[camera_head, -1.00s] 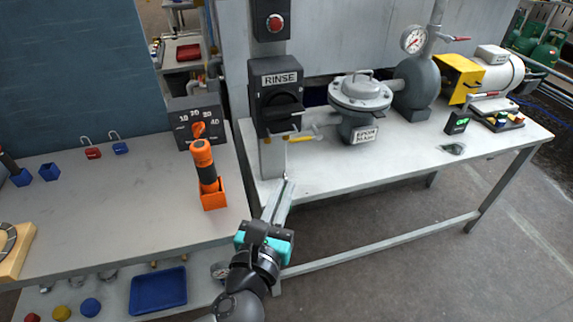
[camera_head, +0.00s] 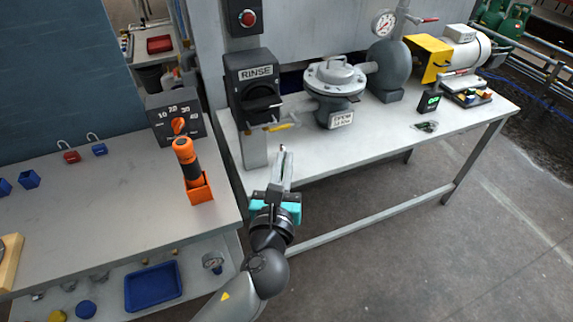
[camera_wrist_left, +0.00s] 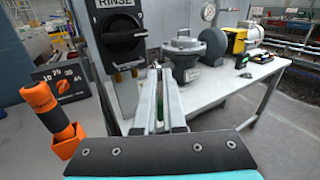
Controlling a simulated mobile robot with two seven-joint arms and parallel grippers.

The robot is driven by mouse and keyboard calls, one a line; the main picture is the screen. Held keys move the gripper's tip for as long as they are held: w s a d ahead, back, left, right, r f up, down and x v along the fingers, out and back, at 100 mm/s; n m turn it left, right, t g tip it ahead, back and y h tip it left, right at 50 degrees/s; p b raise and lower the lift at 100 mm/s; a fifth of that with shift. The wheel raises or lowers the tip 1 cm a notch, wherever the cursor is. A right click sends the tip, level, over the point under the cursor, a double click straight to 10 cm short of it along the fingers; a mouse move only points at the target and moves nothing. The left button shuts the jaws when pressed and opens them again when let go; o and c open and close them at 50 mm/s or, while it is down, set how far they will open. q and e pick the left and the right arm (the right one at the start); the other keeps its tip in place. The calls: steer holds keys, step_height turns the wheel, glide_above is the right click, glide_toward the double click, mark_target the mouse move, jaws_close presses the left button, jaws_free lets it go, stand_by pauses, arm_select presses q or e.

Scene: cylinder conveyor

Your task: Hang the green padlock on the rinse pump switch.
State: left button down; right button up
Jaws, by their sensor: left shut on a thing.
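The rinse pump switch, a dark box with a black rotary handle (camera_head: 256,95) and a RINSE label, is mounted on a grey post; it also shows at the upper left of the left wrist view (camera_wrist_left: 121,38). My left gripper (camera_head: 283,155) is in front of the bench, below and to the right of the switch, apart from it. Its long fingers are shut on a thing. In the left wrist view, a small strip of the green padlock (camera_wrist_left: 160,88) shows between the fingers; the rest is hidden. My right gripper is not in view.
A red and a blue padlock (camera_head: 99,150) lie on the left table near an orange-handled tool in a holder (camera_head: 200,190). The floor gap between the tables is open.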

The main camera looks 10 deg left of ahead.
arm_select(q)
steer(key=w+a+p, duration=0.1)
steer(key=w+a, duration=0.3)
steer(key=w, duration=0.3)
steer(key=shift+a, duration=0.4)
steer(key=shift+p, duration=0.4)
steer(key=shift+w+a, duration=0.15)
steer(key=shift+w, duration=0.1)
stand_by(0.6)
steer(key=shift+w+a, duration=0.45)
steer(key=shift+w, duration=0.25)
steer(key=shift+w+a, duration=0.45)
steer(key=shift+w, duration=0.2)
steer(key=shift+w+a, duration=0.1)
stand_by(0.4)
stand_by(0.5)
